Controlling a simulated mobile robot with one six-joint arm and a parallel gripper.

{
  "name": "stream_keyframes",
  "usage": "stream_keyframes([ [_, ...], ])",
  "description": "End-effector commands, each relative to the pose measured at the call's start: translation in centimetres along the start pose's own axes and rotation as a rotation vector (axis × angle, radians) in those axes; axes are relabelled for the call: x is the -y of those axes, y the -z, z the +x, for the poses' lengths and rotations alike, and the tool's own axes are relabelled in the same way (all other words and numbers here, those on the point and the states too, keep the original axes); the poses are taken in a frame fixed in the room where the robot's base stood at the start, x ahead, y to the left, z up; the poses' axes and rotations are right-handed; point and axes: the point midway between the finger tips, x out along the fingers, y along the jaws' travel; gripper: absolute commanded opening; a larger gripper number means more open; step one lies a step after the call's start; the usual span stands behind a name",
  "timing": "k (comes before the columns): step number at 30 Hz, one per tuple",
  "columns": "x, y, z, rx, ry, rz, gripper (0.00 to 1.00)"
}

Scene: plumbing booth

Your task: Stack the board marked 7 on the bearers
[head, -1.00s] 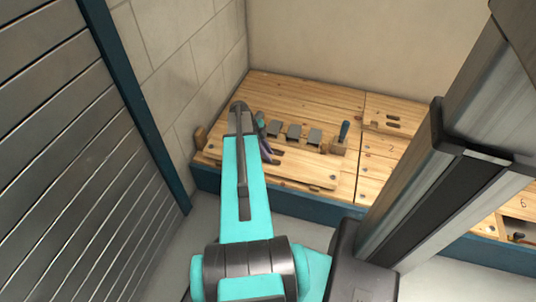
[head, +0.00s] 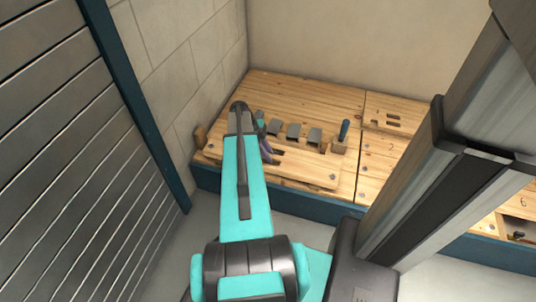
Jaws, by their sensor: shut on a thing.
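I cannot make out a board marked 7 or any bearers. A long flat wooden board (head: 305,178) lies along the bench's front edge, partly behind my arm. No number on it is readable.
A ribbed shutter (head: 70,150) is at left. Bench sections at right carry a 2 and a 6.

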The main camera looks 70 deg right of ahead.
Motion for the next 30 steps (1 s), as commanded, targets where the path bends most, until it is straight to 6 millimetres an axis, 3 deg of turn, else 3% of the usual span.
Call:
stream_keyframes([
  [17,0.03,-0.10,0.26,-0.001,0.001,0.000,0.00],
  [18,0.03,-0.08,0.22,-0.001,0.001,0.000,0.24],
  [21,0.02,-0.09,0.23,-0.001,0.001,0.000,0.39],
  [30,-0.01,-0.19,0.29,0.001,-0.001,0.000,0.39],
])
